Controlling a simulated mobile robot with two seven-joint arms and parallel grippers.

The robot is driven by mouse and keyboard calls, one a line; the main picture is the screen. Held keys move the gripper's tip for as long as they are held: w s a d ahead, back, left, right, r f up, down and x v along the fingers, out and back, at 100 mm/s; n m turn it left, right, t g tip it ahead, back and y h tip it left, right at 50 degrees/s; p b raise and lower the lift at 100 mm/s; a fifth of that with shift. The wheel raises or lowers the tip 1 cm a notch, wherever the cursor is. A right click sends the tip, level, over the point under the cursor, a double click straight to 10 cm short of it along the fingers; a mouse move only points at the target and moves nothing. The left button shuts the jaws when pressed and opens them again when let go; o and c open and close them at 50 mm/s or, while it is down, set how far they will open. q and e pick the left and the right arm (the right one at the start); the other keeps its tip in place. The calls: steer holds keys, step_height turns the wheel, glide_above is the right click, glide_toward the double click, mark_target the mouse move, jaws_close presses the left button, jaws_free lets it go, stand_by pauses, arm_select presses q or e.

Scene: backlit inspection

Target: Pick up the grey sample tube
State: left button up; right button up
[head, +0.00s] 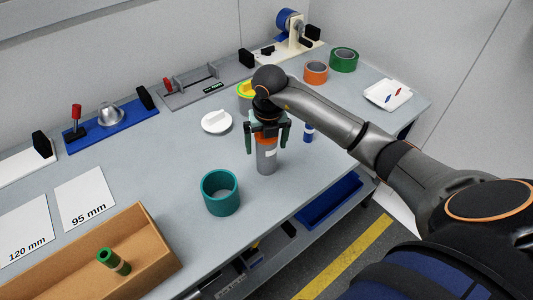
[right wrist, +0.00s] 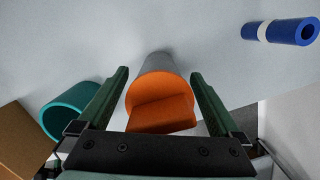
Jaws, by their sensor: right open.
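The grey sample tube (head: 266,160) stands upright on the table, with an orange top and a pale label. My right gripper (head: 268,139) is above it, pointing down, with a finger on each side of its top. In the right wrist view the orange top (right wrist: 160,103) lies between the two open fingers of the gripper (right wrist: 160,85), with a gap visible on both sides. The tube's grey body shows only partly behind the orange top there. My left gripper is not in view.
A teal ring-shaped cup (head: 220,194) stands left of the tube. A blue tube (head: 309,132) is close on the right. A white lid (head: 216,122) lies behind. A cardboard box (head: 150,262) holding a green tube (head: 113,261) is at front left. Fixtures line the back.

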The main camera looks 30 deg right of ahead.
steer(key=shift+f, duration=0.2)
steer(key=c, duration=1.3)
steer(key=shift+c, duration=0.4)
steer(key=shift+w+r, duration=0.1)
steer(key=shift+r, duration=0.05)
